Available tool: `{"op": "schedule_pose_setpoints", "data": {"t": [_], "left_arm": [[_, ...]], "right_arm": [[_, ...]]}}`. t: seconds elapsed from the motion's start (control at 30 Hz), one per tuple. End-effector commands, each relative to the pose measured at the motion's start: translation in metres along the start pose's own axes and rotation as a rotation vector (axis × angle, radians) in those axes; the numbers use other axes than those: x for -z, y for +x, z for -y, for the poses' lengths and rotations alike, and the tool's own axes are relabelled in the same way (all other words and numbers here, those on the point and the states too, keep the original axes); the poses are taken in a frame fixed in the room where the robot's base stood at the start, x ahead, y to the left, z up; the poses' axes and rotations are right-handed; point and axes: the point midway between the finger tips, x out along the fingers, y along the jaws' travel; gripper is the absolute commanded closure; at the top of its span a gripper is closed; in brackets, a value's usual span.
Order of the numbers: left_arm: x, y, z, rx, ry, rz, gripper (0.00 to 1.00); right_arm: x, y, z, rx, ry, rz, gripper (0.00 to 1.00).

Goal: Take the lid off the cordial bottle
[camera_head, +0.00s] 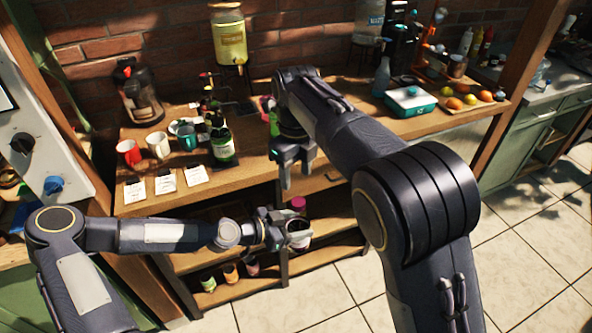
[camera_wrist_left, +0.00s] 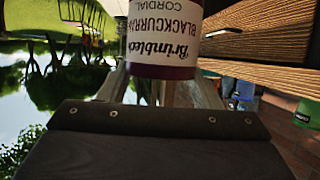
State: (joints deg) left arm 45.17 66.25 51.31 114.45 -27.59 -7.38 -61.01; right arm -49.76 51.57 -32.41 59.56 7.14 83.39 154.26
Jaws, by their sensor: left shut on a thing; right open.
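The cordial bottle (camera_head: 299,239) is dark with a pale label and stands out in front of the table's lower shelves. A pink lid (camera_head: 298,204) sits at its top. My left gripper (camera_head: 284,229) is shut on the bottle from the left. In the left wrist view the cordial bottle (camera_wrist_left: 165,50) shows upside down with a white blackcurrant cordial label; its lid is out of that view. My right gripper (camera_head: 296,178) is open and empty, pointing down just above the lid and apart from it.
The wooden table (camera_head: 330,150) behind holds several mugs, bottles, a drink dispenser (camera_head: 229,40) and a teal-and-white box (camera_head: 411,103). Several small jars (camera_head: 231,273) stand on the bottom shelf. The tiled floor in front is clear.

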Motion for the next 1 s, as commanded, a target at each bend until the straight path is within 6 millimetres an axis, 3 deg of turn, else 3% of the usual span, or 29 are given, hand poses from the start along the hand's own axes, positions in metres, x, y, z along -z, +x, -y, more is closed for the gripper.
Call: {"op": "schedule_pose_setpoints", "data": {"t": [0.53,0.93,1.0], "left_arm": [[0.001,0.000,0.000,0.001,0.001,-0.002,1.00],[0.001,0.000,0.000,0.001,0.001,-0.002,1.00],[0.001,0.000,0.000,0.001,0.001,-0.002,1.00]], "right_arm": [[-0.001,0.071,-0.001,0.002,0.009,-0.003,0.51],[-0.001,0.079,0.000,0.003,0.008,-0.001,0.51],[-0.001,0.079,0.000,0.003,0.008,-0.001,0.59]]}}
